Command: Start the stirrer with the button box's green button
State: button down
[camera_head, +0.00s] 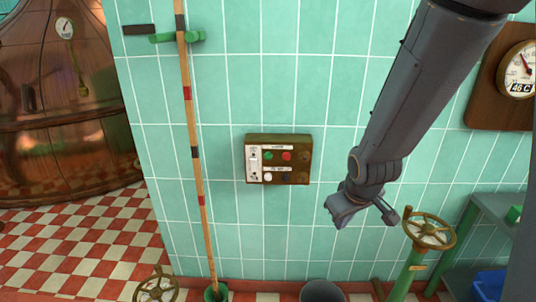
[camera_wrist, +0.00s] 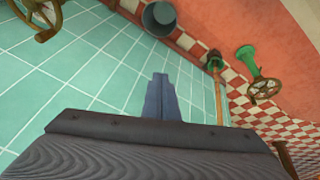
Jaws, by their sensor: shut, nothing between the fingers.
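The button box (camera_head: 278,138) is a brown box on the green tiled wall, in the middle of the head view. Its green button (camera_head: 268,156) is in the upper row, left of a red button (camera_head: 287,156) and a dark one. A white button (camera_head: 267,176) is below the green one. A pale switch plate (camera_head: 253,160) is at the box's left side. My gripper (camera_head: 338,213) is to the right of the box and lower, apart from it. In the wrist view its fingers (camera_wrist: 160,95) are together and empty. The button box does not show in the wrist view.
A striped pole (camera_head: 194,130) stands left of the box. A handwheel valve (camera_head: 428,231) and a green table (camera_head: 497,208) are at the lower right. A grey bucket (camera_head: 321,291) is on the floor below. A copper kettle (camera_head: 60,120) is at far left.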

aim_at(268, 156)
jog(key=w+a+n+t+y+p, duration=0.4)
jog(key=w+a+n, duration=0.45)
jog(key=w, duration=0.45)
jog(key=a+r+n+t+y+p, duration=0.1)
jog(key=a+r+n+t+y, duration=0.2)
jog(key=a+y, duration=0.5)
jog(key=shift+a+r+n+t+p, duration=0.4)
jog(key=shift+a+r+n, duration=0.3)
jog(key=shift+a+n, duration=0.5)
jog(key=shift+w+d, duration=0.15)
jog(key=shift+w+d+b, duration=0.15)
jog(key=shift+w+b, duration=1.3)
jog(key=shift+w, duration=2.9)
jog(key=shift+w, duration=0.1)
jog(key=shift+w, duration=0.35)
